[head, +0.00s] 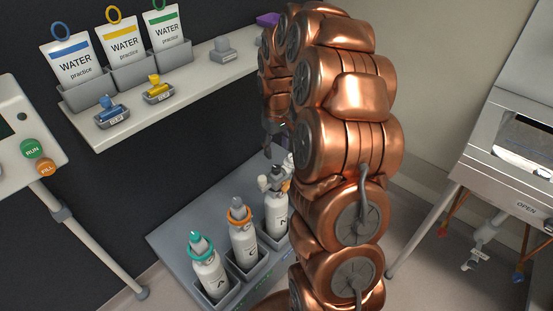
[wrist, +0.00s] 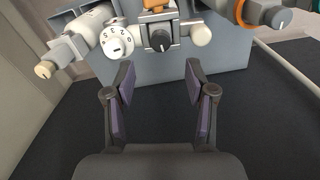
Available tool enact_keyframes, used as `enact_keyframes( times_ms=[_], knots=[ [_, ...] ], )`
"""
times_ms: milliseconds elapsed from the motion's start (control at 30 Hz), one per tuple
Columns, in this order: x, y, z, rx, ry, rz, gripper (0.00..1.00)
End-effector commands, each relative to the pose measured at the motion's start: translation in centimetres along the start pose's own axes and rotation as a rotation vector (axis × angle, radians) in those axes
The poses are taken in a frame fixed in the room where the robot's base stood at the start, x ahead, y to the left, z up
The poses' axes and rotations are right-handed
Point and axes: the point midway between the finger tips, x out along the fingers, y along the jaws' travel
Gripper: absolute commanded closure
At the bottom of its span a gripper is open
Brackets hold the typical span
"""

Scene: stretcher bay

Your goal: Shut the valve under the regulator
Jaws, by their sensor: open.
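In the wrist view, a grey valve body with a dark knob (wrist: 160,40) sits at the top centre. A round white regulator dial (wrist: 118,43) with numbers is at its left, and a short white stub is at its right. My gripper (wrist: 160,70) is open and empty, its fingertips just below the knob and apart from it. In the head view, the bottle with the white fittings (head: 277,212) stands in the rack, its top partly hidden by my arm. The knob's exact setting is too small to tell.
The grey rack (head: 170,240) also holds a bottle with an orange collar (head: 240,215) and one with a teal collar (head: 200,254). A shelf (head: 100,135) with water pouches and clips is above. A grey block with a cream knob (wrist: 45,69) is left in the wrist view.

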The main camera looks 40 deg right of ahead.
Motion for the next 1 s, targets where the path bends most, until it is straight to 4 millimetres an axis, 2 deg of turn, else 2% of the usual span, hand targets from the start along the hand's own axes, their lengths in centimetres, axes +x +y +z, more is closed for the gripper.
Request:
enact_keyframes(
  times_ms=[267,700,1000],
  knots=[
    [1.4,0.0,-0.1,-0.026,0.002,0.000,0.45],
    [7.2,-0.1,0.0,-0.023,0.000,-0.002,0.45],
    [7.9,-0.1,-0.1,-0.023,0.003,-0.001,0.45]
  ],
)
